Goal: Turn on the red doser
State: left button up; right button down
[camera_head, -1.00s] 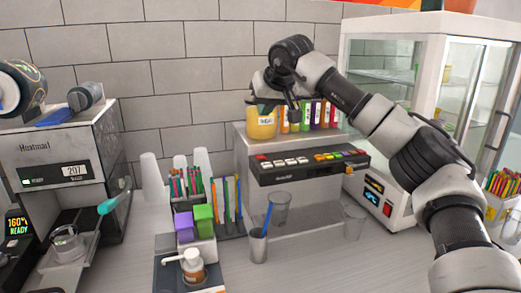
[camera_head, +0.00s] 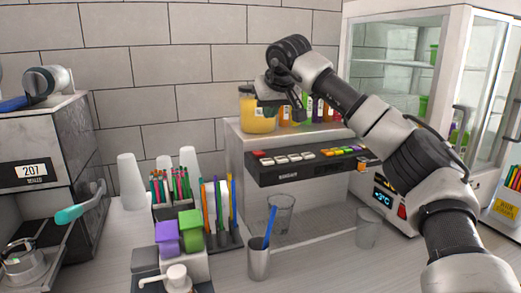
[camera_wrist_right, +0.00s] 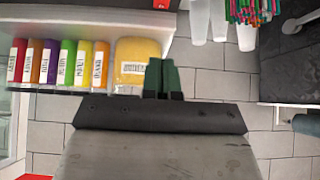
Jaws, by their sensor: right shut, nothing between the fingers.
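The doser (camera_head: 236,165) is a pale metal dispenser with a black button panel (camera_head: 285,173) on its front. The panel has a red button (camera_head: 257,153) at its left end, several white buttons, then orange, green and yellow ones toward the right. My right gripper (camera_head: 298,112) is above the panel, near the yellow jar (camera_head: 257,116) on the doser's top. In the right wrist view its fingers (camera_wrist_right: 161,68) are shut and empty, beside the jar. A red bottle (camera_wrist_right: 17,60) stands at the far left of the bottle row there. My left gripper is not in view.
Clear cups (camera_head: 280,213) and a metal cup with a blue straw (camera_head: 259,258) stand in front of the doser. A straw holder (camera_head: 205,218) is to the left. A glass-doored fridge (camera_head: 398,60) is at the right, partly behind my arm.

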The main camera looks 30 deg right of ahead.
jog(key=p, duration=0.3)
send_over(259, 153)
jog(key=s, duration=0.2)
notch_tip(259, 153, down, 7)
jog(key=shift+w+a+r, duration=0.1)
jog(key=shift+w, duration=0.05)
notch_tip(259, 153, down, 4)
jog(key=shift+w+r+p, duration=0.1)
jog(key=shift+r+p, duration=0.05)
jog(key=shift+p, duration=0.25)
jog(key=shift+f, duration=0.55)
